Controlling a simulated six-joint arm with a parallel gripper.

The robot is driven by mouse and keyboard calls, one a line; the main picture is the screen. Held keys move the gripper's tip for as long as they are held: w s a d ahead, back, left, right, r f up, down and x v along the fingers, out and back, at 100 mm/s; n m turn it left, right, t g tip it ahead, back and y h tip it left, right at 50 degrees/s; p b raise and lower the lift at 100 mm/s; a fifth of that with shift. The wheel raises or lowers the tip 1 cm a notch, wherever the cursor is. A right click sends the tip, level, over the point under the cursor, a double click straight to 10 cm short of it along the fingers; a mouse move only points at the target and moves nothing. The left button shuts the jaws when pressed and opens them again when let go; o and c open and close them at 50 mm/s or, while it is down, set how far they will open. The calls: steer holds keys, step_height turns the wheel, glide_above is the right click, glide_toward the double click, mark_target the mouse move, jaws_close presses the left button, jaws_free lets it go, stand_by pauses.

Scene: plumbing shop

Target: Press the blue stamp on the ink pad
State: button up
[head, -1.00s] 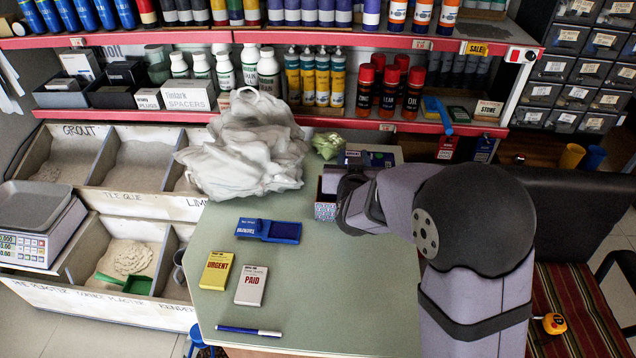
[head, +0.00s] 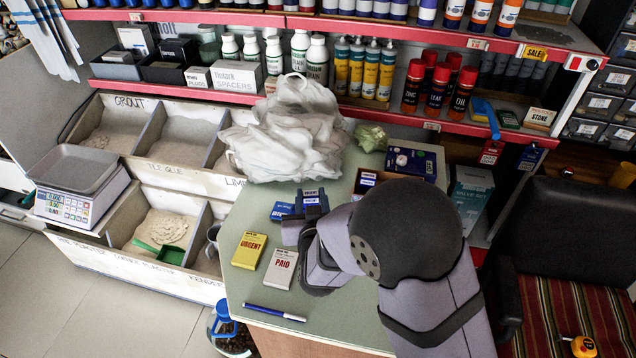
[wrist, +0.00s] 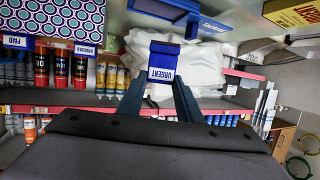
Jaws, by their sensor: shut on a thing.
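A blue stamp (wrist: 163,62) with a white label reading URGENT sits between the fingers of my gripper (wrist: 160,85) in the wrist view. My gripper is shut on it. In the head view the stamp (head: 312,198) shows just right of the blue ink pad (head: 283,211), partly overlapping it in the picture. My arm covers much of the pad and the gripper there. In the wrist view the ink pad (wrist: 165,9) is at the top edge, seemingly apart from the stamp. The stamp's height over the table is hard to tell.
A pen (head: 273,312) lies near the front edge. A patterned stamp box (wrist: 52,22) stands behind on the right. A white plastic bag (head: 285,135) fills the back.

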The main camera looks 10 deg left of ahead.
steer(key=shift+w+d+r+m+h, duration=0.3)
steer(key=shift+d+r+h, duration=0.1)
steer(key=shift+d+r, duration=0.2)
steer(key=shift+w+d+r+m+h, duration=0.3)
steer(key=shift+d+r+h, duration=0.15)
steer(key=shift+d, duration=0.15)
steer(key=shift+f, duration=0.1)
steer(key=shift+f+b, duration=2.6)
steer(key=shift+f, duration=0.2)
steer(key=shift+f+b, duration=0.5)
steer(key=shift+f, duration=0.1)
steer(key=shift+s+f, duration=0.15)
steer(key=shift+f, duration=0.1)
steer(key=shift+r, duration=0.15)
